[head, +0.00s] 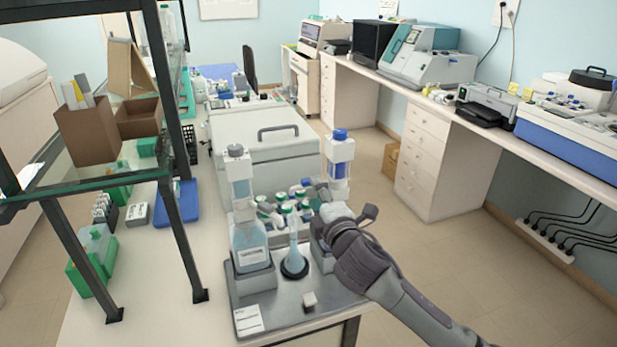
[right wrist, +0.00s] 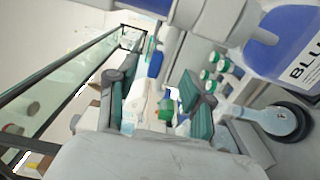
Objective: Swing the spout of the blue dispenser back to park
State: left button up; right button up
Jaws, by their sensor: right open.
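The blue dispenser (head: 339,152) has a blue cap and a white body with a blue column, and stands at the right of the metal tray. My right gripper (head: 346,202) is beside its lower part and hides most of its bottle in the head view. In the right wrist view the blue bottle (right wrist: 283,45), with a partly readable label, fills the upper right. There my right gripper (right wrist: 157,95) is open, with nothing held between its fingers. I cannot make out the spout clearly in either view. My left gripper is not in view.
A second dispenser (head: 241,185) with a grey cap stands at the tray's left. A flask (head: 293,252) stands on a black base between the two, also visible in the right wrist view (right wrist: 277,122). Several green-capped bottles (head: 285,207) stand behind. A glass shelf frame (head: 180,240) rises at left.

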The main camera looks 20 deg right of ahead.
aim_at(310, 186)
jog(key=w+p, duration=0.1)
jog(key=w, duration=0.4)
jog(key=shift+w+a, duration=0.1)
jog(key=shift+w, duration=0.25)
jog(key=shift+c, duration=0.3)
grip_shut()
